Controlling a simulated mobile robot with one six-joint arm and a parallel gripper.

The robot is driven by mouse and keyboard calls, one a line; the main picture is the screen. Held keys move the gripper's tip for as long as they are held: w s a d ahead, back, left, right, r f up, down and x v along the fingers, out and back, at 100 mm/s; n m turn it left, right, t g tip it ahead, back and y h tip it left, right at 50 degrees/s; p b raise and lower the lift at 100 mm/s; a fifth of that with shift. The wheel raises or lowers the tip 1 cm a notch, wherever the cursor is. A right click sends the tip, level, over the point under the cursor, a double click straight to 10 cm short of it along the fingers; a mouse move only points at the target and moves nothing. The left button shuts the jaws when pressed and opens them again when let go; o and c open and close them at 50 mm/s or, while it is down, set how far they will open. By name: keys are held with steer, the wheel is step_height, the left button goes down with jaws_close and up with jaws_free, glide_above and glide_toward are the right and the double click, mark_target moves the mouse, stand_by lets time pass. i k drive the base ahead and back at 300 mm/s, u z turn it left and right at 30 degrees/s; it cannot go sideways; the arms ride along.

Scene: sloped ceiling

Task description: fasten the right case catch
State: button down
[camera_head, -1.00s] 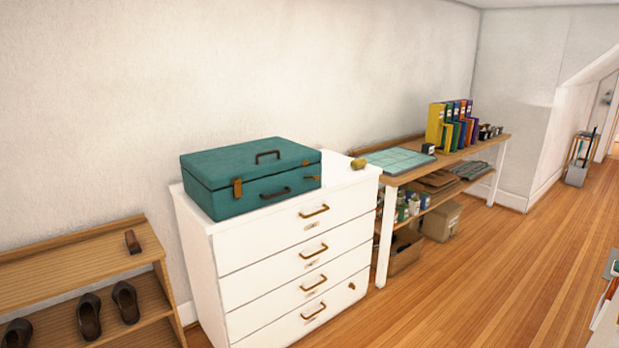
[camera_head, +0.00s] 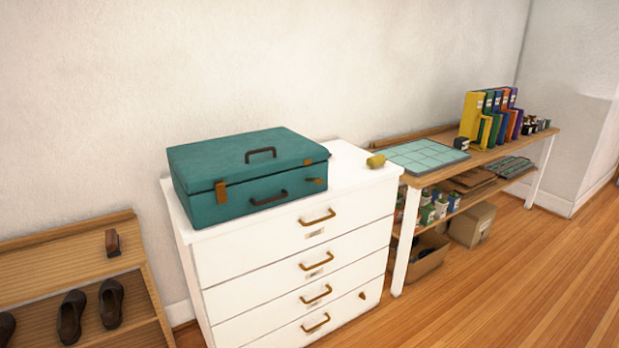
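A closed teal case (camera_head: 235,172) lies flat on top of a white chest of drawers (camera_head: 345,160). It has one dark handle on its lid and another on its front. The left case catch (camera_head: 220,192) is brass-coloured and hangs upright across the seam at the front. The right case catch (camera_head: 317,181) sticks out sideways from the front, below a small brass tab (camera_head: 307,162) on the lid edge. It looks unfastened, though it is small here. My gripper is not in view.
A wooden bench (camera_head: 490,158) with binders and a tiled mat stands to the right. A low shoe rack (camera_head: 70,262) stands to the left. Wooden floor (camera_head: 480,300) at front right is clear.

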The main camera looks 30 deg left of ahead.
mark_target(315, 179)
steer(key=u, duration=0.1)
steer(key=i, duration=0.85)
steer(key=u, duration=0.45)
steer(key=i, duration=0.75)
steer(key=u, duration=1.05)
steer(key=i, duration=0.9)
steer(key=u, duration=0.5)
